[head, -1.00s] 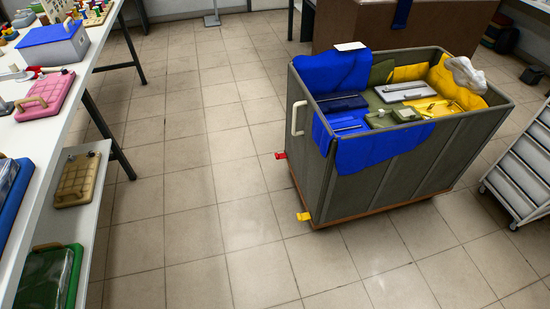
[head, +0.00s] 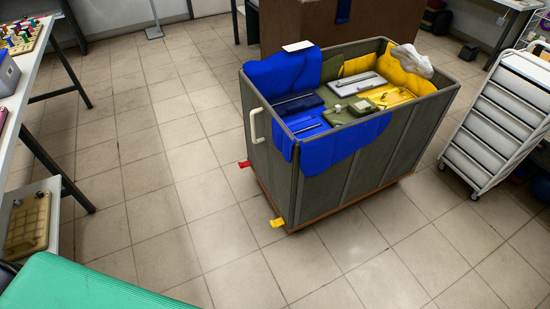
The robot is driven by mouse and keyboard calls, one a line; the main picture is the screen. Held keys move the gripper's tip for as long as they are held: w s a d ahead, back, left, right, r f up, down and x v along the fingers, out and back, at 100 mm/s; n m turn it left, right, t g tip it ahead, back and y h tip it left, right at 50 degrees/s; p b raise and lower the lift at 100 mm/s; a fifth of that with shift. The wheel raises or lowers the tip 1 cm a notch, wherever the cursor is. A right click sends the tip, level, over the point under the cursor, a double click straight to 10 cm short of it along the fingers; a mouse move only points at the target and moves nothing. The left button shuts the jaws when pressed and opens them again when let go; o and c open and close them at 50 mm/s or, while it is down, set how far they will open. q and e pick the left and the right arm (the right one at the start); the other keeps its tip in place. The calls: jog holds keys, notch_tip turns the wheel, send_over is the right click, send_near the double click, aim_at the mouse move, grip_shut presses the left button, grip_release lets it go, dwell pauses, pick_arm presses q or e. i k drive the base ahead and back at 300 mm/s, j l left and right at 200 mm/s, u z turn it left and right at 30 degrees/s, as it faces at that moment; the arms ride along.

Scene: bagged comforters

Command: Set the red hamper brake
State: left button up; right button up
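The grey hamper (head: 345,165) stands on the tiled floor right of centre, filled with blue, green and yellow bagged items. Its red brake pedal (head: 244,164) sticks out low at the left end, toward the far corner. A yellow pedal (head: 277,222) sticks out at the near corner of the same end. A pale handle (head: 256,125) is on that end wall, above the pedals. Both pedals look small, and I cannot tell their set position. Neither of my grippers shows in the head view.
A white table (head: 18,115) with a lower shelf holding a tan case (head: 28,222) runs along the left. A green surface (head: 95,285) fills the bottom left corner. A white drawer cart (head: 498,125) stands at the right. Floor left of the hamper is clear.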

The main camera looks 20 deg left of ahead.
aim_at(243, 165)
jog(key=i+j+z, duration=0.25)
jog(key=j, duration=0.25)
jog(key=i+j+z, duration=0.2)
jog(key=j, duration=0.35)
jog(key=j+z, duration=0.25)
jog(key=j, duration=0.3)
jog(key=j+z, duration=0.2)
jog(key=j, duration=0.35)
jog(key=i, duration=0.05)
